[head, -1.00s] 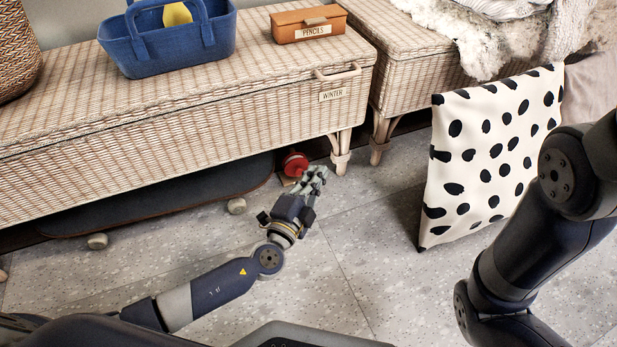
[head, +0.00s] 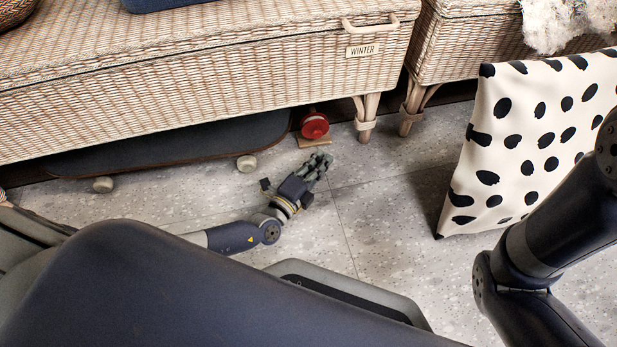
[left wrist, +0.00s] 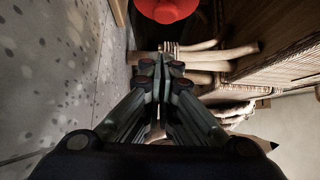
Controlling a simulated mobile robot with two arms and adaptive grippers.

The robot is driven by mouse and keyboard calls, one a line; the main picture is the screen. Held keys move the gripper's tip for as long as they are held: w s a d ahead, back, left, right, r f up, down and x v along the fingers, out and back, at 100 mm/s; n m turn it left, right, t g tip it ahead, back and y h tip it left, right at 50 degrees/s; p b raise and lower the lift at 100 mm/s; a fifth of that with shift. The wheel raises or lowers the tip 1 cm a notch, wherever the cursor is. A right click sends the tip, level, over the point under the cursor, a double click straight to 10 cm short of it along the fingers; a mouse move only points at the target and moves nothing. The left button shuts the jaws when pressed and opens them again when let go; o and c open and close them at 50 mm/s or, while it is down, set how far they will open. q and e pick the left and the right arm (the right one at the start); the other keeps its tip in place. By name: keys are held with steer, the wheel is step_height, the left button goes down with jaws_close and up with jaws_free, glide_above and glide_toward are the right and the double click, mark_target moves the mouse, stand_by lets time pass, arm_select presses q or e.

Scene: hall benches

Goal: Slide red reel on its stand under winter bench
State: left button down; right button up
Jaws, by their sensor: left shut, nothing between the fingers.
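The red reel (head: 314,125) sits on a small light-wood stand (head: 318,142) on the floor at the front edge of the winter bench (head: 250,85). It is between the dark board and the bench's right front leg. My left gripper (head: 322,160) is low over the floor, just in front of the stand, with its fingers shut and empty. A gap of floor shows between fingertips and stand. In the left wrist view the red reel (left wrist: 165,8) is at the top edge, beyond the shut fingertips (left wrist: 162,72). My right gripper is out of view.
A dark wheeled board (head: 170,148) lies under the bench, left of the reel. The bench leg (head: 367,115) stands right of it. A spotted cloth panel (head: 530,145) stands on the floor at right. The floor (head: 390,215) between is clear.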

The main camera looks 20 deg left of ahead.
mark_target(315, 137)
arm_select(q)
steer(key=w, duration=0.1)
steer(key=w+a+b, duration=0.1)
steer(key=w, duration=0.1)
steer(key=shift+w+a+f+b, duration=0.1)
steer(key=shift+w+a+b, duration=0.25)
steer(key=shift+w+a, duration=0.1)
steer(key=shift+w+a, duration=0.4)
steer(key=shift+w, duration=0.3)
steer(key=shift+w+a, duration=0.4)
steer(key=shift+w, duration=0.3)
steer(key=shift+w+a, duration=0.4)
steer(key=shift+w, duration=0.3)
